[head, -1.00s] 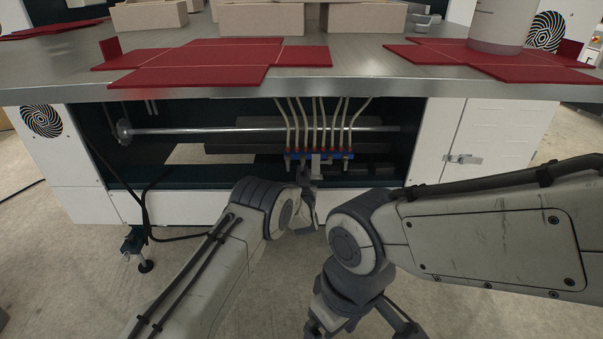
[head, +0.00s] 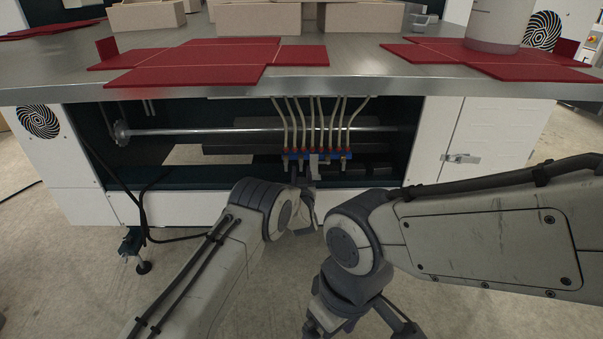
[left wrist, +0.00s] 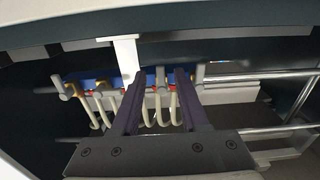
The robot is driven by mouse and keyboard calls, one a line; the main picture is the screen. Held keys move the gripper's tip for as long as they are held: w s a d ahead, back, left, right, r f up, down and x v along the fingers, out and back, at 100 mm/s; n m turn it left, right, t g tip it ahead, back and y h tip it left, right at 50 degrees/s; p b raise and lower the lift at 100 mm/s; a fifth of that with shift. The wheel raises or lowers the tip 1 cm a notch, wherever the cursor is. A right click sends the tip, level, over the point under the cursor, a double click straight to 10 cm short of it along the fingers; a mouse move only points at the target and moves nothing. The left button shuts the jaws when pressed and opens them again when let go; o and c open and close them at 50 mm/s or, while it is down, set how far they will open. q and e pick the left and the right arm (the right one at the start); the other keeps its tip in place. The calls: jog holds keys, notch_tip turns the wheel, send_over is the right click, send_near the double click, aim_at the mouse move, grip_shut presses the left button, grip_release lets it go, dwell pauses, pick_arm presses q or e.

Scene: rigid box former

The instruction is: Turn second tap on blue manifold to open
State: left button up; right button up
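The blue manifold (head: 322,155) is mounted low in the open bay under the table, with several pale hoses on red fittings above it and small grey taps along it. It also shows, turned over, in the left wrist view (left wrist: 96,77). My left gripper (head: 304,175) is just below and in front of it. In the left wrist view the two dark fingers (left wrist: 158,76) are apart, with a grey tap (left wrist: 160,78) between them; contact cannot be told. Another tap (left wrist: 199,74) is right of the fingers. My right gripper (head: 352,322) hangs low, its fingertips unclear.
A white bracket (left wrist: 127,58) crosses the manifold close to one finger. A metal rod (head: 200,131) runs across the bay. The table edge (head: 200,92) overhangs it. Black cables (head: 142,205) hang at the left. Red flat blanks (head: 215,62) lie on the table.

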pick_arm(q)
jog(key=shift+s+r, duration=0.1)
jog(key=shift+s, duration=0.2)
jog(key=s+p, duration=0.4)
jog(key=s, duration=0.6)
jog(key=shift+p, duration=0.4)
